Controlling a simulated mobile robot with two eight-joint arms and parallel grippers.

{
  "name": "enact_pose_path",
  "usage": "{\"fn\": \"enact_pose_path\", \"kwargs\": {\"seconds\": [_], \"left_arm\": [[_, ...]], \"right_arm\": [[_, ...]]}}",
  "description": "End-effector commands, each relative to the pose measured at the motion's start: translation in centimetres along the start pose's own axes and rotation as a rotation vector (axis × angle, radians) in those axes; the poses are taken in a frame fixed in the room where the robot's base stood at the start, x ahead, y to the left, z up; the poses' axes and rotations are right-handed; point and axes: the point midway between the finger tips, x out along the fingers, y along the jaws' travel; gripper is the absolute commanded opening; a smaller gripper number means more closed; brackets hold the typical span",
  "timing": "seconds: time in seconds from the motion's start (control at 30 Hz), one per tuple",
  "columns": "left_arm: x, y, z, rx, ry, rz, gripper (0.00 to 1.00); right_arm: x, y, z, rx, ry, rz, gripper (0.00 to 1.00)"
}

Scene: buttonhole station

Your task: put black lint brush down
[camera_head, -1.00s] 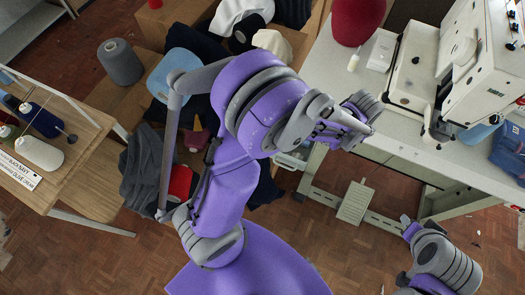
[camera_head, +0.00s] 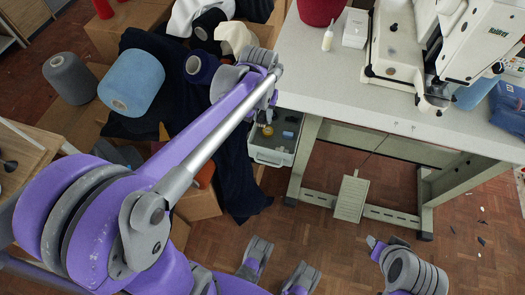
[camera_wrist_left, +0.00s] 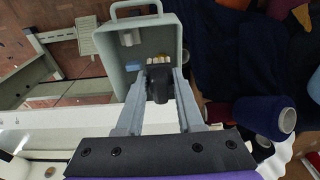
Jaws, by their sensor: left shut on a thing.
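My left gripper (camera_head: 266,106) is over the near left edge of the sewing table, above a grey bin. In the left wrist view its two fingers (camera_wrist_left: 160,98) are shut on the black lint brush (camera_wrist_left: 158,86), of which a short dark part shows between them. In the head view I cannot make out the brush clearly at the fingertips. Part of my right arm (camera_head: 405,270) shows at the bottom right, low in the picture; whether its gripper is open or shut is unclear.
The grey bin (camera_head: 268,157) holds small things; it also shows in the left wrist view (camera_wrist_left: 132,45). The grey table (camera_head: 400,117) carries a white sewing machine (camera_head: 470,30), a red cone and a small bottle. Yarn cones (camera_head: 133,82), dark cloth and cardboard boxes crowd the left.

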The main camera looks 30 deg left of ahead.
Motion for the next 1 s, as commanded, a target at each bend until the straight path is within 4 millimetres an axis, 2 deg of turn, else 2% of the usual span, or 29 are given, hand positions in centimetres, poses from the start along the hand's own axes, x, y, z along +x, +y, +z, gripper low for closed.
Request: {"fn": "enact_pose_path", "kwargs": {"seconds": [0.3,0.43,0.53,0.77,0.9,1.0], "left_arm": [[8.2,0.0,1.0,0.0,-0.001,0.0,0.0],[11.1,0.0,1.4,0.0,-0.001,0.0,0.0],[12.5,0.0,1.6,0.0,0.0,0.0,0.0],[14.1,0.0,1.8,0.0,0.0,0.0,0.0],[16.2,0.0,2.1,0.0,0.0,0.0,0.0],[17.1,0.0,2.2,-0.001,0.0,0.0,0.0]], "right_arm": [[1.6,0.0,0.8,0.0,-0.006,0.0,0.41],[2.2,0.0,1.1,0.0,-0.008,0.0,0.41],[2.5,0.0,1.2,0.0,-0.009,0.0,0.41],[2.8,0.0,1.4,0.0,-0.01,0.0,0.41],[3.4,0.0,1.6,0.0,-0.012,0.0,0.41],[3.6,0.0,1.7,0.0,-0.013,0.0,0.41]]}}
